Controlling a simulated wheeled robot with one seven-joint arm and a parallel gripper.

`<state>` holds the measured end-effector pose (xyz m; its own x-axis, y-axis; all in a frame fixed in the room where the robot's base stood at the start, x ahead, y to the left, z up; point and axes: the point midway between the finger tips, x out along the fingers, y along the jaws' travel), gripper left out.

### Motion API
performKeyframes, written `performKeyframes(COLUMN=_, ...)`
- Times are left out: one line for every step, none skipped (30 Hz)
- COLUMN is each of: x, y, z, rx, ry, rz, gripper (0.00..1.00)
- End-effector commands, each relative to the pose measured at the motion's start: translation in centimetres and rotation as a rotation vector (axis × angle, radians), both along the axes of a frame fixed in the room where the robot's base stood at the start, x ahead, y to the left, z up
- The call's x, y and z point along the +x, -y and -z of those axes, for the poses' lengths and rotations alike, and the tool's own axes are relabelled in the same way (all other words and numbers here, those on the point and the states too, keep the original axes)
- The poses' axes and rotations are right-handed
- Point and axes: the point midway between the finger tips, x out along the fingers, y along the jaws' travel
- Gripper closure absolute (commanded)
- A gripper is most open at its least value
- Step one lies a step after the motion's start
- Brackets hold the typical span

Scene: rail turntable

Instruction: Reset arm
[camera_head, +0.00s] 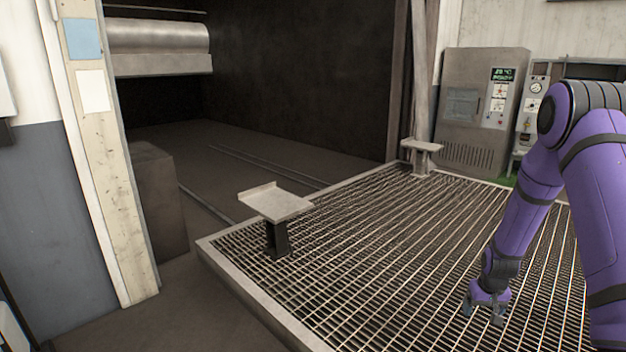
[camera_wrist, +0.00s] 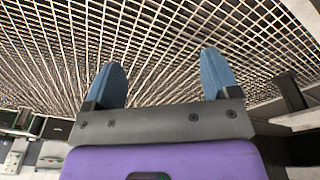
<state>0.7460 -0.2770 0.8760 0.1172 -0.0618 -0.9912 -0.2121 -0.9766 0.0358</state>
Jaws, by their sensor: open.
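My gripper (camera_head: 485,308) hangs at the end of my purple arm, over the right part of the metal grating (camera_head: 400,235) in the head view. In the wrist view my gripper (camera_wrist: 163,88) shows two blue fingers spread wide apart, with nothing between them. The grating (camera_wrist: 150,35) fills the view beyond the fingers. The gripper is open and empty, and it looks apart from the pedestals and cabinets.
A pedestal with a flat plate (camera_head: 275,201) stands on the grating's left side, and a smaller one (camera_head: 421,146) at its far edge. A grey cabinet (camera_head: 462,105) with a green display stands at the back right. A pale post (camera_head: 97,150) is at left. The middle grating is clear.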

Motion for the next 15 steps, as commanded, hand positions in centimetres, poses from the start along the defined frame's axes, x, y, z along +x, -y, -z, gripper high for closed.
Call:
performKeyframes(x=0.4, y=-0.6, z=-2.4, rx=-0.005, ry=0.015, rz=-0.007, gripper=0.19)
performKeyframes(x=0.4, y=-0.9, z=-3.6, rx=-0.006, ry=0.019, rz=-0.011, gripper=0.19)
performKeyframes(x=0.5, y=-1.3, z=-5.2, rx=-0.009, ry=0.026, rz=-0.014, gripper=0.19)
performKeyframes(x=0.5, y=-1.7, z=-6.4, rx=-0.011, ry=0.031, rz=-0.017, gripper=0.19)
performKeyframes(x=0.5, y=-2.0, z=-7.5, rx=-0.011, ry=0.036, rz=-0.020, gripper=0.19)
performKeyframes(x=0.4, y=-2.5, z=-9.1, rx=-0.013, ry=0.043, rz=-0.024, gripper=0.19)
performKeyframes(x=0.4, y=-2.9, z=-10.3, rx=-0.015, ry=0.048, rz=-0.026, gripper=0.19)
performKeyframes(x=0.3, y=-3.3, z=-11.4, rx=-0.016, ry=0.053, rz=-0.030, gripper=0.19)
performKeyframes(x=0.1, y=-3.8, z=-12.9, rx=-0.018, ry=0.060, rz=-0.034, gripper=0.19)
performKeyframes(x=-0.1, y=-4.2, z=-14.0, rx=-0.019, ry=0.065, rz=-0.037, gripper=0.19)
performKeyframes(x=-0.2, y=-4.6, z=-15.1, rx=-0.020, ry=0.071, rz=-0.040, gripper=0.19)
performKeyframes(x=-0.6, y=-5.1, z=-16.5, rx=-0.021, ry=0.077, rz=-0.045, gripper=0.19)
performKeyframes(x=-0.8, y=-5.5, z=-17.6, rx=-0.023, ry=0.082, rz=-0.048, gripper=0.19)
performKeyframes(x=-1.1, y=-5.9, z=-18.6, rx=-0.023, ry=0.088, rz=-0.051, gripper=0.19)
performKeyframes(x=-1.5, y=-6.5, z=-20.0, rx=-0.024, ry=0.094, rz=-0.056, gripper=0.19)
